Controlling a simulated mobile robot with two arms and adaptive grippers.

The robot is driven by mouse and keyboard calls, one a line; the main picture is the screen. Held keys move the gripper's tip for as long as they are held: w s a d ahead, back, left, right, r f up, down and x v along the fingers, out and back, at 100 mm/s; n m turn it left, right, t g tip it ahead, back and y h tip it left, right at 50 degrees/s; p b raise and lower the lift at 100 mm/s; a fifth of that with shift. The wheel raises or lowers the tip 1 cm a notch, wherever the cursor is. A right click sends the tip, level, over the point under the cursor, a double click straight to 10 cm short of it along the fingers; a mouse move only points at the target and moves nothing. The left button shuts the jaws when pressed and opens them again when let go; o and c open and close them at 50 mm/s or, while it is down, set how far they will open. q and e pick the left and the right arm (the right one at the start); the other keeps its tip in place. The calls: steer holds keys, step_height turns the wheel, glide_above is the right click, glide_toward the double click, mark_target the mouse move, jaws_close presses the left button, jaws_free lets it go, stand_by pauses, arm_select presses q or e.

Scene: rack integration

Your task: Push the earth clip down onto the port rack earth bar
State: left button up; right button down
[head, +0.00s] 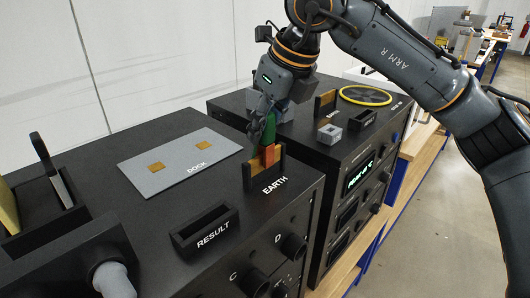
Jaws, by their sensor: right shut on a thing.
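The port rack earth bar (254,163) is a copper-coloured plate in a black holder, behind the EARTH label on the near rack's top. My right gripper (262,125) is directly above it, pointing down and shut on the green earth clip (270,132). The clip is roughly upright, with its lower end at the bar. An orange-red piece shows below the green part, and I cannot tell whether it belongs to the clip. The fingers hide part of the clip, and how far it sits on the bar cannot be made out. My left gripper is not in view.
The near rack top has a grey DOCK plate (180,160) with two copper pads and an empty-looking RESULT slot (206,231). The second rack, behind right, carries another earth bar (326,103), a yellow ring (365,95) and a small grey block (329,133).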

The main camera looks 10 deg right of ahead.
steer(key=shift+f+b, duration=0.5)
steer(key=shift+f, duration=0.05)
stand_by(0.4)
steer(key=c, duration=1)
jaws_free()
